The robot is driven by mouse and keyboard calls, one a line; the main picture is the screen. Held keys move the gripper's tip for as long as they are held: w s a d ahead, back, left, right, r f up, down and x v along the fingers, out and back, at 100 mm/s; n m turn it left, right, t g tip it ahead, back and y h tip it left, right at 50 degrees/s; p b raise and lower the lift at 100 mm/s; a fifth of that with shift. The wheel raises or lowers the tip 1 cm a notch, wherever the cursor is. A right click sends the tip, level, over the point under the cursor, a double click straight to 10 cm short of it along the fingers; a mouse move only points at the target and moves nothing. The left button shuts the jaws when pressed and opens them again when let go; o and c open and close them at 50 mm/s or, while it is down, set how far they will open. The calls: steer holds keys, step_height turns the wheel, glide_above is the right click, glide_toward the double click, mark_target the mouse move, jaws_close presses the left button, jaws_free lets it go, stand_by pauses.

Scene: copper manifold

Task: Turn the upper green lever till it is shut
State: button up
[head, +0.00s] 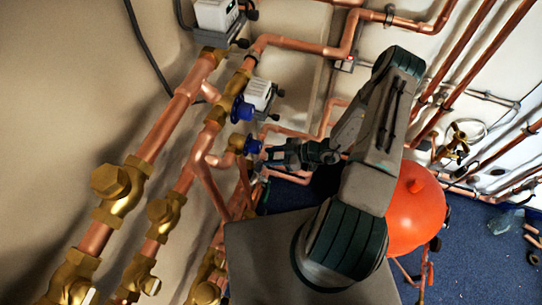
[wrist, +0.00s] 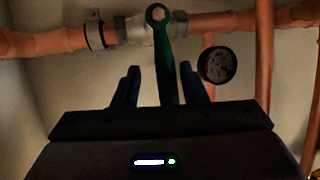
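In the wrist view the green lever (wrist: 165,60) hangs from its round eye on a pale metal valve body (wrist: 136,28) set in a horizontal copper pipe. The lever points down, square to the pipe. My gripper (wrist: 160,78) has its two blue fingers apart, one on each side of the lever's lower part. Gaps show between the lever and both fingers. The lever's lower end is hidden behind the gripper body. In the head view my gripper (head: 268,153) reaches left toward the pipework, and I cannot make out the lever there.
A round dark gauge (wrist: 217,65) sits close to the right finger. A pipe clamp (wrist: 95,32) is at the left. In the head view, brass valves (head: 122,184) and copper pipes crowd the left side, and an orange vessel (head: 414,214) stands behind my arm.

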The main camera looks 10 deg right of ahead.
steer(key=shift+a, duration=0.15)
steer(key=shift+s, duration=0.1)
steer(key=p+v, duration=0.2)
steer(key=v, duration=1.1)
steer(key=shift+d+r, duration=0.15)
steer(key=shift+d, duration=0.25)
steer(key=shift+s, duration=0.1)
